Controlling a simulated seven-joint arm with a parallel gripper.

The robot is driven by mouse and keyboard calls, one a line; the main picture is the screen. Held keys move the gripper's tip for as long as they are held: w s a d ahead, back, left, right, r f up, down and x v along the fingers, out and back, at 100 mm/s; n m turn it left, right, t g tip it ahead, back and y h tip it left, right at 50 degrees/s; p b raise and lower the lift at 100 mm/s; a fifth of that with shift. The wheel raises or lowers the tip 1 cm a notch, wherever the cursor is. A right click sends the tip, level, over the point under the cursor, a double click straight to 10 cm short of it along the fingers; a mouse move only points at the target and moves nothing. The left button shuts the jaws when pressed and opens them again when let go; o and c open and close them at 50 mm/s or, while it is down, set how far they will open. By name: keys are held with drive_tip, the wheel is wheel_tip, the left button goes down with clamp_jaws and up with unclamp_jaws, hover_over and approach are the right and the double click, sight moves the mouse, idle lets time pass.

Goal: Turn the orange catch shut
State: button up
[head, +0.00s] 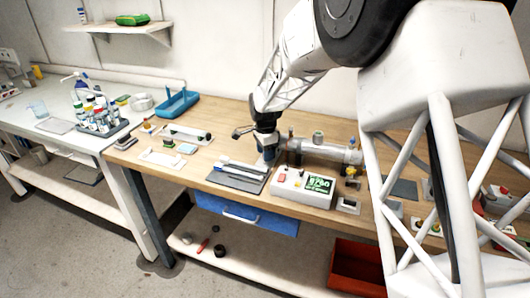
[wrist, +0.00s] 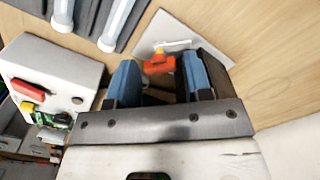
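The orange catch (wrist: 160,64) shows in the wrist view on a pale plate (wrist: 150,42), with a white bar (wrist: 175,46) just beyond it. My gripper (wrist: 159,76) has its two blue fingertips apart, one on each side of the catch in the picture. A gap shows between the catch and each finger, and whether they touch it is hidden. In the head view my gripper (head: 268,150) points down at the left end of the metal cylinder (head: 330,151). The catch cannot be made out there.
A white control box (head: 303,187) with a red button and green screen stands in front of the cylinder. A dark grey mat (head: 238,178) with white tubes lies left of it. Bare wood (head: 222,128) shows behind the mat. The blue tray (head: 178,103) stands farther left.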

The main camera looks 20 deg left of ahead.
drive_tip(key=shift+o, duration=1)
drive_tip(key=shift+r, duration=3.9)
drive_tip(key=shift+c, duration=0.4)
drive_tip(key=c, duration=0.4)
drive_tip(key=n, duration=0.7)
drive_tip(key=shift+n, duration=0.3)
drive_tip(key=n, duration=1)
drive_tip(key=shift+n, duration=0.3)
